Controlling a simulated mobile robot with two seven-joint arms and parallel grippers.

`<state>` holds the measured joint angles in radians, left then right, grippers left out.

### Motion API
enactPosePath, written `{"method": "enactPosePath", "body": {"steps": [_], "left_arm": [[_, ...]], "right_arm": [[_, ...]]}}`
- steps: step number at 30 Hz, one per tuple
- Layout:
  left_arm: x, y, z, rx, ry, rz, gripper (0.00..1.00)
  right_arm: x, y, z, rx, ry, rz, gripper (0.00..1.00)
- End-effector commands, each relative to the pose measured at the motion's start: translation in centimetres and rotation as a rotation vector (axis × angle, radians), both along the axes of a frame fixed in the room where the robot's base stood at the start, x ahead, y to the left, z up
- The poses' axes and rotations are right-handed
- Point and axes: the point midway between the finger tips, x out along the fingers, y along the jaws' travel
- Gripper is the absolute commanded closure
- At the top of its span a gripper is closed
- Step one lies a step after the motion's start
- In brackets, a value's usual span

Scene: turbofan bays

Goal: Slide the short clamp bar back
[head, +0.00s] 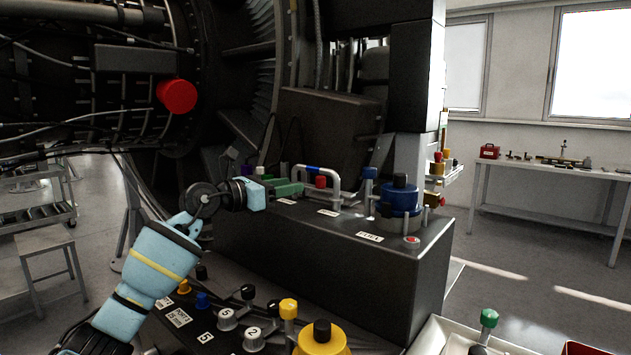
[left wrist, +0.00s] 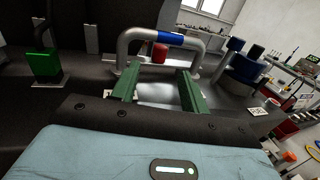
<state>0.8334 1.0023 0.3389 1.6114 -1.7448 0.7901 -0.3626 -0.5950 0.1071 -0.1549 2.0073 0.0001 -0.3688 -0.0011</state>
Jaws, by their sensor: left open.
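A silver U-shaped bar (head: 334,180) with a blue band stands on top of the dark console; I cannot tell for sure whether it is the short clamp bar. It also shows in the left wrist view (left wrist: 126,50), ahead of my fingers, with a red knob (left wrist: 159,54) below its top. My left gripper (head: 284,184) reaches in just left of the bar. Its two green fingers are apart with nothing between them, and they also show in the left wrist view (left wrist: 158,78). Whether a fingertip touches the bar is unclear. My right gripper is not in view.
A blue round fixture with a dark knob (head: 400,199) stands right of the bar on the console (head: 335,245). Several coloured knobs, with a yellow one (head: 321,342), line the front panel. A green block (left wrist: 44,63) stands at the left in the wrist view.

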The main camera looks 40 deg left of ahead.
Motion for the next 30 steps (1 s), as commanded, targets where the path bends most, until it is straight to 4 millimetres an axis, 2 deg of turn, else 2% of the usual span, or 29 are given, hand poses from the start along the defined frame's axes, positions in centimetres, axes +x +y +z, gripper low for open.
{"method": "enactPosePath", "body": {"steps": [7,18,30], "left_arm": [[2.5,-0.5,0.6,-0.004,-0.007,-0.002,0.55],[6.8,-1.0,0.2,-0.004,-0.004,0.0,0.55],[7.4,-1.2,0.0,0.0,0.0,-0.001,0.55]], "right_arm": [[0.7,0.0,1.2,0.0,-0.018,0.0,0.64],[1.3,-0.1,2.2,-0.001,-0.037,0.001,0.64],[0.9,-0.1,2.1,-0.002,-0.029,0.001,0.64]]}}
